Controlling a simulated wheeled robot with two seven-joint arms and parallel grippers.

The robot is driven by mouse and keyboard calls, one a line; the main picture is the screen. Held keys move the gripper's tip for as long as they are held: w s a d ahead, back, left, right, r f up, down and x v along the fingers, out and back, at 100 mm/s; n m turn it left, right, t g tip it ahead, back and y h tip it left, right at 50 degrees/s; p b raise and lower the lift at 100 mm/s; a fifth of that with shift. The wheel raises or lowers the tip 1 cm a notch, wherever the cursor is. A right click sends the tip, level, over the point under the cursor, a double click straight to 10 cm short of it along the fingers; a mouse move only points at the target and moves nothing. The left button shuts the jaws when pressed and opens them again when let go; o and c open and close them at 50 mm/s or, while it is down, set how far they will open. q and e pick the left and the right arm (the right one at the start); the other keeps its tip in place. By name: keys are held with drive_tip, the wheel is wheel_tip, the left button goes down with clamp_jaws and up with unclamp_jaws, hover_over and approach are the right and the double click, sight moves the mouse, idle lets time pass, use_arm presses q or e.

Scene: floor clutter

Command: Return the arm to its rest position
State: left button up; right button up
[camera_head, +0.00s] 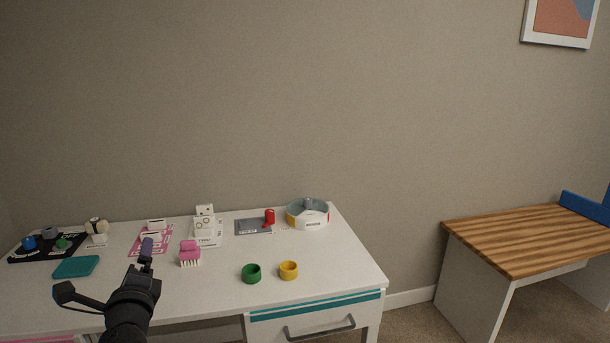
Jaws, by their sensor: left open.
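My left arm comes in from the bottom left, and its gripper (108,272) is over the front left part of the white desk (220,289). The gripper is black and open, with one finger pointing up and the other out to the left. Nothing shows between the fingers. The teal flat pad (76,266) lies behind and left of it, and the pink brush (190,254) stands to its right. My right gripper is not in view.
A green ring (251,274) and a yellow ring (289,270) are near the desk's front edge. A round white container (308,214), a red item (269,217) and white cards (205,226) stand at the back. A wooden bench (520,238) is at right, across a gap.

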use_arm(q)
drive_tip(key=d+f+n+g+h, duration=0.1)
drive_tip(key=d+f+n+h, duration=0.35)
drive_tip(key=n, duration=1.25)
drive_tip(key=s+f+g, duration=0.4)
drive_tip(key=s+f, duration=0.4)
drive_tip(key=f, duration=0.6)
drive_tip(key=s+f+g, duration=0.4)
drive_tip(key=s+f, duration=0.3)
drive_tip(key=f, duration=0.7)
drive_tip(key=s+d+f+g, duration=0.1)
drive_tip(key=s+f+g, duration=0.2)
drive_tip(key=s+f, duration=0.5)
drive_tip(key=s+d+f+g, duration=0.1)
drive_tip(key=s+f+g, duration=0.15)
drive_tip(key=s, duration=0.85)
drive_tip(key=s+d+f+g, duration=0.1)
drive_tip(key=s+f+g, duration=0.1)
drive_tip(key=s, duration=0.9)
drive_tip(key=s+d+f+g+h, duration=0.1)
drive_tip(key=s+f+g, duration=0.1)
drive_tip(key=s, duration=1)
drive_tip(key=shift+n, duration=0.4)
drive_tip(key=shift+w+g, duration=0.1)
drive_tip(key=shift+g, duration=0.15)
